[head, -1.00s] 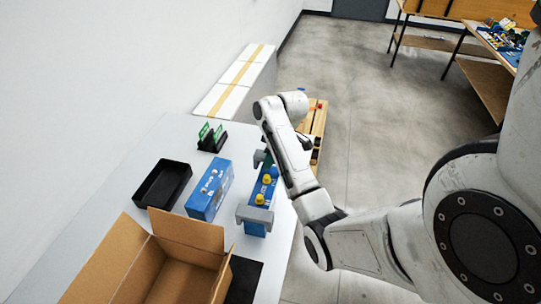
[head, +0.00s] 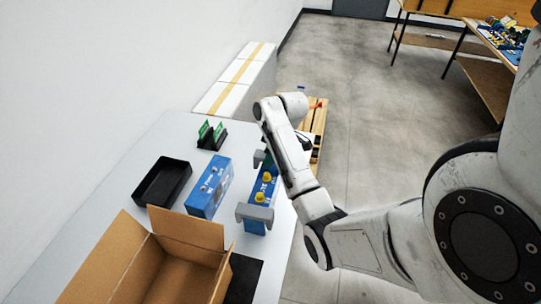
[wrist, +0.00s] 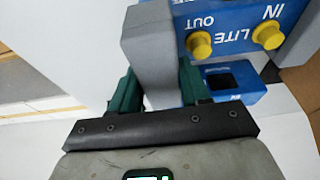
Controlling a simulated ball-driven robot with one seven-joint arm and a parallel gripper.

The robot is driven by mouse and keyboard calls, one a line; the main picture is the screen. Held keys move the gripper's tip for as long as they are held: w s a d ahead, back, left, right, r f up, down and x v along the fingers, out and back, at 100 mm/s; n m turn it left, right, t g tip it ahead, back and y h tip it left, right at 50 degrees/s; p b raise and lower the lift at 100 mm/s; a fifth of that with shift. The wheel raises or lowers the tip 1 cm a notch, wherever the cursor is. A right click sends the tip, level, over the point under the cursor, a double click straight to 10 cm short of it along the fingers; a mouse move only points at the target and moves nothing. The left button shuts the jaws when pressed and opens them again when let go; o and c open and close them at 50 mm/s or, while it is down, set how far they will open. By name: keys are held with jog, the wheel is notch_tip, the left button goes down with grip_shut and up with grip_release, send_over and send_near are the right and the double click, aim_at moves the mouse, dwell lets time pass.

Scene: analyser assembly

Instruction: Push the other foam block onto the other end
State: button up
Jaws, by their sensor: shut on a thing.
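The blue analyser (head: 254,227) has yellow knobs on its face and lies near the right edge of the table in the head view. One grey foam block (head: 254,212) sits across its near end. The other grey foam block (wrist: 150,45) is between the green fingers of my gripper (wrist: 160,92) in the wrist view, against the end of the blue analyser (wrist: 228,32). How far it is seated over that end is hard to tell. In the head view, my gripper (head: 267,160) is at the analyser's far end, partly hidden by my arm.
A blue box (head: 209,188) stands left of the analyser. A black tray (head: 162,183), a black rack with green cards (head: 212,134) and an open cardboard box (head: 130,262) are on the white table (head: 183,130). A wooden pallet (head: 317,118) is on the floor beyond.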

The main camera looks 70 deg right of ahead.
jog(key=shift+f+b, duration=0.5)
jog(key=shift+f, duration=0.75)
dwell(1.2)
jog(key=o, duration=1.1)
jog(key=shift+a, duration=0.1)
jog(key=shift+f, duration=0.1)
jog(key=shift+r+p, duration=0.95)
jog(key=shift+r, duration=2.7)
